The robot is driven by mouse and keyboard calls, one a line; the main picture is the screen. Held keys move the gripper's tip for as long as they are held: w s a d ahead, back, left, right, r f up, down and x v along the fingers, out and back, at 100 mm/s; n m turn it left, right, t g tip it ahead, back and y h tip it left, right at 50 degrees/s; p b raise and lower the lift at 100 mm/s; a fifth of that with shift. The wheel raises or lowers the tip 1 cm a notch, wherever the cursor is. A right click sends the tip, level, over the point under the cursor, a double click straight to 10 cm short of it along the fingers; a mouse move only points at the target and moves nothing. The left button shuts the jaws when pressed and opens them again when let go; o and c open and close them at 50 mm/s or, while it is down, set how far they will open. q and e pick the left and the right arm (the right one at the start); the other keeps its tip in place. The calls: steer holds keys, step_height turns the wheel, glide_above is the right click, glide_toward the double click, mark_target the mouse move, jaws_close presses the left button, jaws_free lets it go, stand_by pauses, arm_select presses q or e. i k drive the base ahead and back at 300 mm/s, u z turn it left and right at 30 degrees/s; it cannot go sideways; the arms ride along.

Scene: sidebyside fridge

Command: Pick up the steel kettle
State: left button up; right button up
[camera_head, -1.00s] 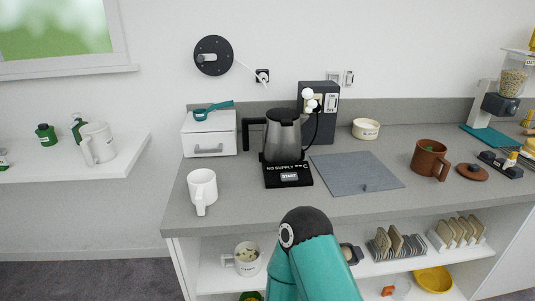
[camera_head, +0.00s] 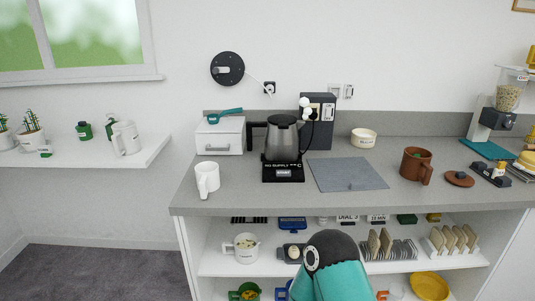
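The steel kettle (camera_head: 283,141) stands upright on its black base (camera_head: 283,171) on the grey counter. Its black handle points left and its body is dark, shiny metal. Neither of my grippers shows in view. Only a teal arm link of mine with a black joint cap is visible at the bottom, in front of the lower shelves and well below the kettle. Nothing is seen touching the kettle.
A white mug (camera_head: 207,179) stands front left of the kettle, and a white box (camera_head: 220,136) behind left. A dark appliance (camera_head: 319,118) stands behind right. A grey mat (camera_head: 347,174) lies right, with a brown mug (camera_head: 417,165) beyond. The counter's front edge is clear.

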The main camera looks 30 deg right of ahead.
mark_target(280, 145)
steer(key=z, duration=0.2)
steer(key=i, duration=0.9)
steer(key=u, duration=0.1)
